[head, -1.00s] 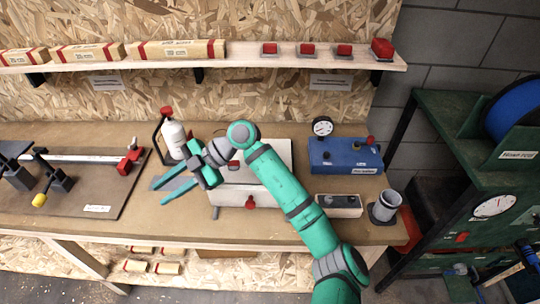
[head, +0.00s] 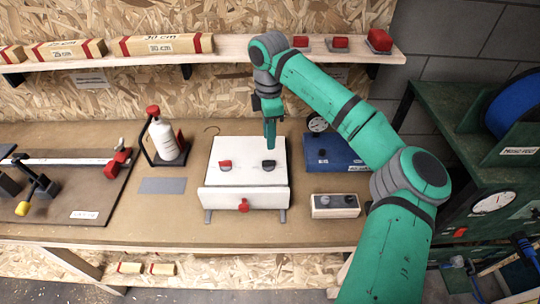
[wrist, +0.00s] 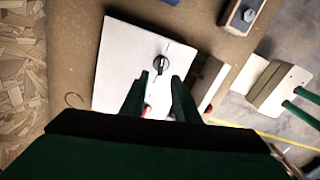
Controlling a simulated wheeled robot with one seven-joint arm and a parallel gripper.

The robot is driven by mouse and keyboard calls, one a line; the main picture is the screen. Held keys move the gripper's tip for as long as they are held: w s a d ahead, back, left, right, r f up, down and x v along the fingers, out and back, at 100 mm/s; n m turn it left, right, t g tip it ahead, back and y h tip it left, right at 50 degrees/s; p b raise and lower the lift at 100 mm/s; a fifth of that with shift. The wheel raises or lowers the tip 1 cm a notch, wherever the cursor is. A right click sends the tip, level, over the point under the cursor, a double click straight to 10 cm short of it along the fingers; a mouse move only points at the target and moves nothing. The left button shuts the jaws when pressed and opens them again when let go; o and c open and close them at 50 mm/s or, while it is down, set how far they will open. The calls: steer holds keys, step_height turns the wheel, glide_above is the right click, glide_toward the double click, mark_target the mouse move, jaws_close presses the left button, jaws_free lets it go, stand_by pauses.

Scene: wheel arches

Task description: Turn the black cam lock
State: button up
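The black cam lock (head: 268,165) sits on the right half of the white panel's top (head: 243,152). In the wrist view the cam lock (wrist: 161,64) shows beyond the fingertips, just above the gap between them. My gripper (head: 270,140) points down above the panel, behind and above the cam lock, apart from it. In the wrist view my gripper (wrist: 160,82) has its two green fingers spread, with nothing between them. A red cam lock (head: 225,165) is on the left half of the panel, and a red knob (head: 243,205) is on its front face.
A white bottle in a black stand (head: 163,138) is left of the panel. A shelf (head: 215,57) runs behind my arm.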

mark_target(269, 160)
steer(key=f, duration=0.8)
steer(key=shift+s+a+f, duration=0.15)
steer(key=shift+s, duration=0.15)
steer(key=shift+f, duration=0.6)
steer(key=shift+w, duration=0.1)
steer(key=shift+c, duration=0.7)
jaws_close()
